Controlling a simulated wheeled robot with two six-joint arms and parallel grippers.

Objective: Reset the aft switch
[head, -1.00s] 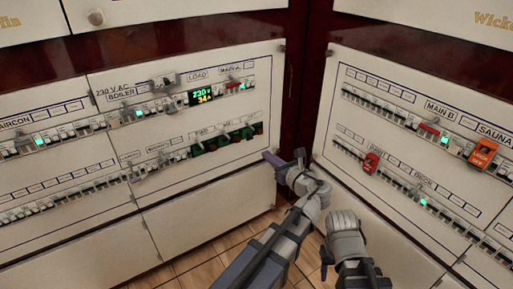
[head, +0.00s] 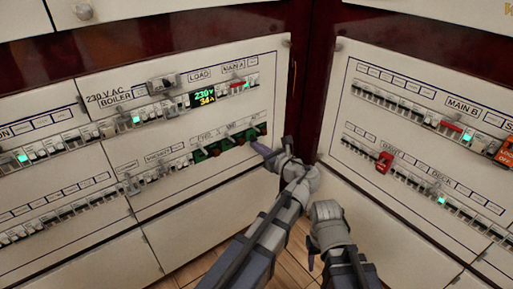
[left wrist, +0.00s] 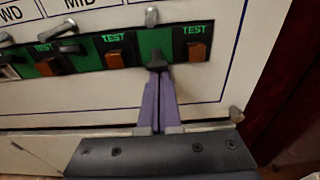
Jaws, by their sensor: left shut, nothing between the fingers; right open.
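A green strip (head: 232,140) of switches with TEST buttons sits at the right end of the left panel's lower row. In the left wrist view, its labels read "WD" and "MID"; the label further right is out of view. The rightmost dark switch lever (left wrist: 157,60) is on this strip, between two orange TEST buttons. My left gripper (left wrist: 158,78) is shut and empty, its purple fingertips right at the lower end of that lever; I cannot tell whether they touch. It also shows in the head view (head: 262,149). My right gripper (head: 312,262) is open, low in front, away from the panels.
More breaker rows (head: 135,118) fill the left panel, with a lit load display (head: 203,98). The right panel (head: 345,110) carries breakers and a red switch block (head: 384,162). A dark wooden corner post (head: 300,90) stands between the panels.

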